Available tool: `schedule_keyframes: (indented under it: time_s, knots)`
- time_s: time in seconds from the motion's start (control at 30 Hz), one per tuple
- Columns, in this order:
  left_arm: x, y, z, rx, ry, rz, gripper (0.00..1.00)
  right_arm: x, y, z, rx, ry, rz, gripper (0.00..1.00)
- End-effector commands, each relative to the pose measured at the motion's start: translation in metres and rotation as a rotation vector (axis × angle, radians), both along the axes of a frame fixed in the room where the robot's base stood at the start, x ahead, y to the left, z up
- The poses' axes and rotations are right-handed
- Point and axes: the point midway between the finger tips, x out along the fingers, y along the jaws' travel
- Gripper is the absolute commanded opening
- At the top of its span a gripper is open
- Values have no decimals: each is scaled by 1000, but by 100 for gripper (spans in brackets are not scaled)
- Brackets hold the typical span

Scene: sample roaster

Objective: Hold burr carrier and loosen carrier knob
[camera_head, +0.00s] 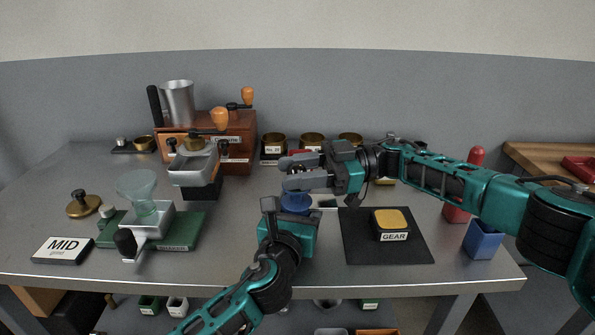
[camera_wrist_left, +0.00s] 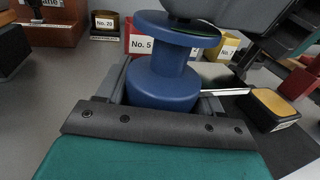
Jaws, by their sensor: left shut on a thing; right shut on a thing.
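The blue spool-shaped piece, which I take for the burr carrier (camera_head: 296,203), stands upright near the middle of the table. In the left wrist view the carrier (camera_wrist_left: 163,85) shows a round base, a narrower neck and a wide upper disc. My left gripper (camera_head: 288,212) is shut around its lower part, with grey fingers (camera_wrist_left: 162,98) on both sides. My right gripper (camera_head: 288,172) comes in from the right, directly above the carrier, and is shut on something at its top. The carrier knob is hidden by the right gripper's fingers, and only a dark rim shows under them.
A black mat (camera_head: 352,247) with a yellow-topped GEAR block (camera_head: 391,224) lies to the right. A red-handled tool (camera_head: 476,157) and blue block (camera_head: 484,240) stand near my right arm. The grinder (camera_head: 194,165), green scale-like base (camera_head: 185,232) and MID sign (camera_head: 63,250) are left. Labelled tins stand behind.

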Motion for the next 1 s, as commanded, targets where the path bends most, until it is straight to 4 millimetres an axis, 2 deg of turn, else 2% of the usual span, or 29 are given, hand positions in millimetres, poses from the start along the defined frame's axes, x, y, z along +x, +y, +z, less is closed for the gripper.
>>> schedule_keyframes:
  time_s: [0.43,1.0]
  knots:
    - [-2,-5,2,1,-7,-12,25,2,0,1,1,-2,96,7]
    - [-2,-4,2,2,-7,-10,25,0,-1,1,0,4,115,7]
